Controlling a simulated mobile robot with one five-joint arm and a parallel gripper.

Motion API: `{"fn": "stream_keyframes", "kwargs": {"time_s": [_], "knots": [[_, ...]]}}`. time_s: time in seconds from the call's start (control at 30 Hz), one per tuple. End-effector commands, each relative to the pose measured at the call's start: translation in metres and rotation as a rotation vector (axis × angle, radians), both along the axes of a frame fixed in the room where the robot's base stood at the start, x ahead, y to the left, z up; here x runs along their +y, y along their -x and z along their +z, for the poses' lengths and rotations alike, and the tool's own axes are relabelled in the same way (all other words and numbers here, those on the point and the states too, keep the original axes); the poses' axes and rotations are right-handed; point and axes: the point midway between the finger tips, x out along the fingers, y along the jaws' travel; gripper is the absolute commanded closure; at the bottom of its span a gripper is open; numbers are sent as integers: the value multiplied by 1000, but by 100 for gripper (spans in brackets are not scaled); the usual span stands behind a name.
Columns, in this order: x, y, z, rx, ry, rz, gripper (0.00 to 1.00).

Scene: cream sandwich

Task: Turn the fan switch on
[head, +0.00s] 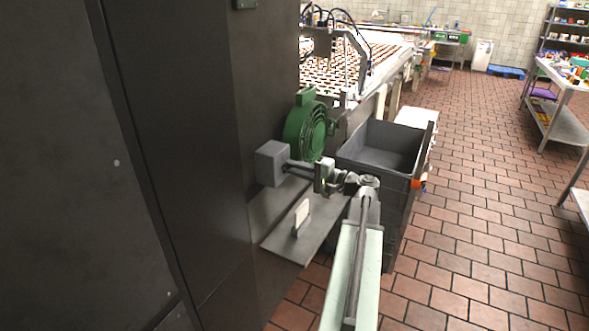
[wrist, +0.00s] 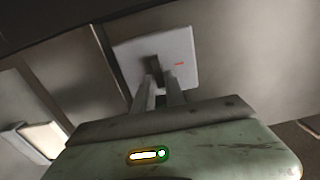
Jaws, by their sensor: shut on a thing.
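The fan switch is a grey box (head: 270,162) on the dark cabinet side, left of and below the green fan (head: 305,130). In the wrist view its light grey face (wrist: 183,52) has a small red mark at the right and a dark lever (wrist: 153,66) in the middle. My gripper (head: 289,168) reaches left to the box. In the wrist view the fingers (wrist: 159,84) are at the lever, shut on it, and hide its lower part. I cannot tell the lever's on or off position.
A metal shelf (head: 283,241) with a small upright pale panel (head: 302,215) lies below my arm. Stacked dark crates (head: 385,150) stand just right of my gripper. A conveyor (head: 345,70) with sandwich biscuits runs behind. The tiled floor at the right is largely clear.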

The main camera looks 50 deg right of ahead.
Motion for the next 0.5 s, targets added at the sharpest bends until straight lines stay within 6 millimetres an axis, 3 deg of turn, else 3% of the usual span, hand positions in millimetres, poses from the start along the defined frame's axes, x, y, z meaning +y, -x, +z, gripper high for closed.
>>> {"fn": "stream_keyframes", "kwargs": {"time_s": [0.17, 0.2, 0.23, 0.5], "knots": [[2, 0, -1, 3, 3, 5, 100], [2, 0, -1, 3, 3, 5, 76], [2, 0, -1, 3, 3, 5, 68], [1, 0, -1, 2, 1, 2, 67]]}}
